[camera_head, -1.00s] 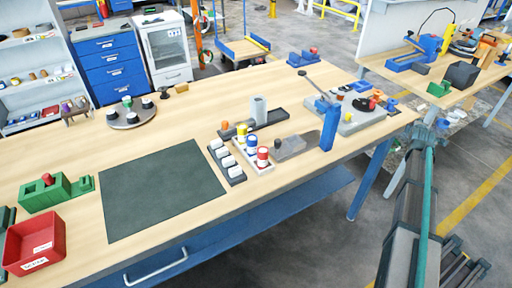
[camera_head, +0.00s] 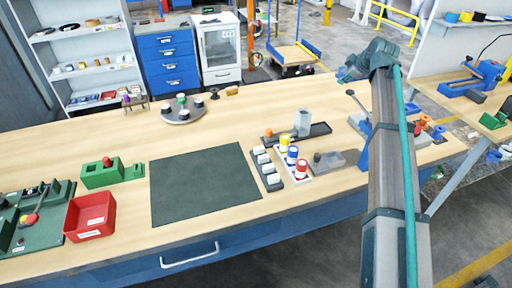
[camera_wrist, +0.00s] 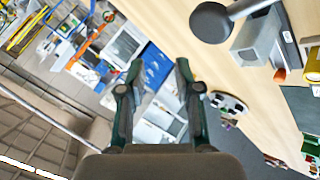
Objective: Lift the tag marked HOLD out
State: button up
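I cannot pick out a tag marked HOLD; the lettering in view is too small to read. A red bin (camera_head: 90,216) with a white label stands at the table's left front. A dark rack (camera_head: 266,170) of white blocks sits right of the dark mat, beside a tray with yellow, blue and red-banded cylinders (camera_head: 292,156). My gripper (camera_wrist: 157,75) is open and empty in the wrist view, with its two fingers apart. In the head view, my gripper (camera_head: 347,75) is small, above the table's far right, away from the bin and racks.
The dark mat (camera_head: 204,184) is bare. A green block fixture (camera_head: 104,173) and a dark green panel (camera_head: 34,215) are at left. A grey post (camera_head: 302,122) stands upright on a dark tray. My arm hides part of the right-hand station. A round stand (camera_head: 184,111) is at the back.

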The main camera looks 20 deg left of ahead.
jog(key=s+a+f+n+g, duration=0.45)
jog(key=s+a, duration=0.45)
jog(key=a, duration=0.5)
jog(key=n+g+h+b, duration=0.2)
jog(key=n+g+h, duration=0.1)
jog(key=n+h, duration=0.2)
send_over(259, 147)
notch_tip(259, 147, down, 7)
jog(key=shift+s+a+f+m+p, duration=0.1)
jog(key=shift+s+f+m+p, duration=0.2)
jog(key=shift+f, duration=0.25)
jog(key=shift+w+f+p, duration=0.15)
jog(key=shift+f+p, duration=1.2)
jog(key=shift+f, duration=3.5)
grip_shut()
